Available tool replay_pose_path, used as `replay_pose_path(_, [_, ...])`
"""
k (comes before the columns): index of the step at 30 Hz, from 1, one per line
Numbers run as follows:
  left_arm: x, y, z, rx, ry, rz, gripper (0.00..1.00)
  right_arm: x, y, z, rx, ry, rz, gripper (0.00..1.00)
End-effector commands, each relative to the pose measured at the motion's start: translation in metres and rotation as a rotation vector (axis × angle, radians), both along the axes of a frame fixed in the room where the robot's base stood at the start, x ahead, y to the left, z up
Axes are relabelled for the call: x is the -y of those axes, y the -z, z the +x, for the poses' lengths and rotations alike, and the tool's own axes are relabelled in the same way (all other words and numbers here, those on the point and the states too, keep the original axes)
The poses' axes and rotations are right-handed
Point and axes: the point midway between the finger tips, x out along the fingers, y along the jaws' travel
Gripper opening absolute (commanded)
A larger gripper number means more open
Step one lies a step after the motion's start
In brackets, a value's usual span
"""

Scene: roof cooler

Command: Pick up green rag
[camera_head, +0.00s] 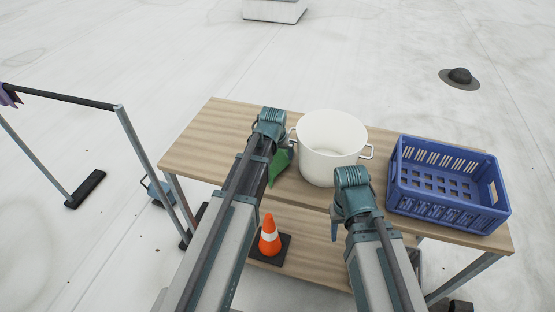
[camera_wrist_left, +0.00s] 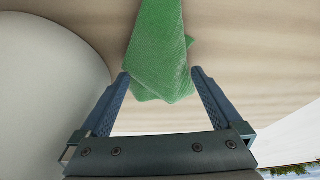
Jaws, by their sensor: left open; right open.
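The green rag (camera_head: 280,166) lies crumpled on the wooden table, left of the white pot, partly hidden behind my left arm. In the left wrist view the rag (camera_wrist_left: 160,55) hangs into the space between the two fingers of my left gripper (camera_wrist_left: 160,85). The fingers are apart on either side of it and do not visibly close on it. In the head view the left gripper's fingers are hidden by its wrist. My right gripper (camera_head: 334,228) is low in front of the table's near side, empty as far as I can see; its fingers are mostly hidden.
The white two-handled pot (camera_head: 330,150) stands close right of the rag. A blue crate (camera_head: 448,205) sits at the right of the table (camera_head: 205,135). An orange cone (camera_head: 269,238) stands on a lower shelf. A metal rail (camera_head: 60,97) is at left. The table's left end is clear.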

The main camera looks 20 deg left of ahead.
Motion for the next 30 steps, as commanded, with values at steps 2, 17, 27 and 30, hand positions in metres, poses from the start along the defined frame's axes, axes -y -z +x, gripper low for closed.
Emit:
replay_pose_path(2, [0.0,0.0,0.0,0.0,0.0,0.0,1.0,0.0,0.0,0.0,0.0,0.0,0.0,0.5])
replay_pose_path(17, [-0.001,0.015,0.005,0.0,0.0,0.0,1.0,0.0,0.015,0.0,0.0,0.0,0.0,0.5])
replay_pose_path(27, [-0.001,0.018,0.006,0.0,0.0,0.0,0.84,0.0,0.018,0.0,0.0,0.0,0.0,0.5])
replay_pose_path(30, [-0.001,0.018,0.006,0.0,0.0,0.0,0.75,0.0,0.018,0.0,0.0,0.0,0.0,0.5])
